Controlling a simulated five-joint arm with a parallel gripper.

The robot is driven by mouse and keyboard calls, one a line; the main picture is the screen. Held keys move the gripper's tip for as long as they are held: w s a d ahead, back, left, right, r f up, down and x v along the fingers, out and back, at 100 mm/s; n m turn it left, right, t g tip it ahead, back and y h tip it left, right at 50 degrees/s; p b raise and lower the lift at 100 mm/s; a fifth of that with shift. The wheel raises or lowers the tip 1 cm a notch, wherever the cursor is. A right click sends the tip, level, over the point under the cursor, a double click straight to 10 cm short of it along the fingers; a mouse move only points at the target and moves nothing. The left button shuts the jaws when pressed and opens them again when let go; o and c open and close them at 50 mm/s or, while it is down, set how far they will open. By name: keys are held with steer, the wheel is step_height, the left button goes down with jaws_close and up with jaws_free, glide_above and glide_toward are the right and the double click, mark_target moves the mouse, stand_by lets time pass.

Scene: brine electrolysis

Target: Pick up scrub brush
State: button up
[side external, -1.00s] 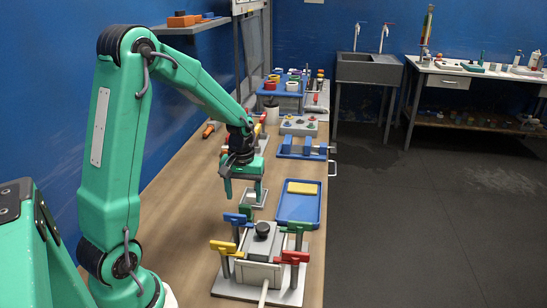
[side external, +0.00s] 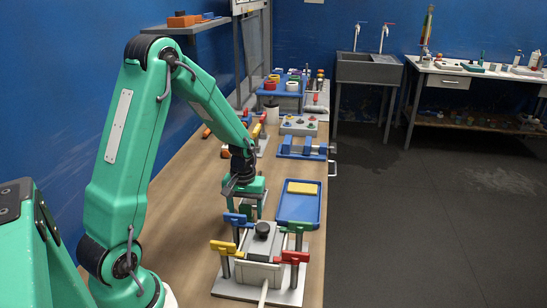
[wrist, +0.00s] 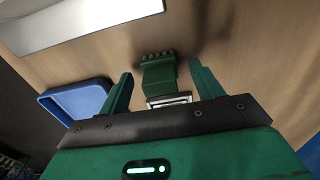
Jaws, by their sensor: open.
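The scrub brush (wrist: 159,76), a green block with a row of short stubs at one end, shows in the wrist view between the two fingers of my gripper (wrist: 160,68). The fingers are open and stand apart from it, with a gap on each side. A small light-coloured holder (wrist: 170,100) shows at its near end. In the side view my gripper (side external: 245,203) is low over the bench, behind the blue-handled clamp. There the brush is mostly hidden, and I cannot tell how far above it the fingers are.
A blue tray (side external: 298,212) with a yellow sponge (side external: 301,187) lies just right of my gripper. A clamp fixture with coloured handles (side external: 263,247) stands in front. Blue blocks (side external: 302,147) and a button box (side external: 298,125) stand farther back. The bench to the left is clear.

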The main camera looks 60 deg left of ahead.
steer(key=shift+f, duration=0.8)
steer(key=shift+c, duration=0.4)
steer(key=c, duration=1)
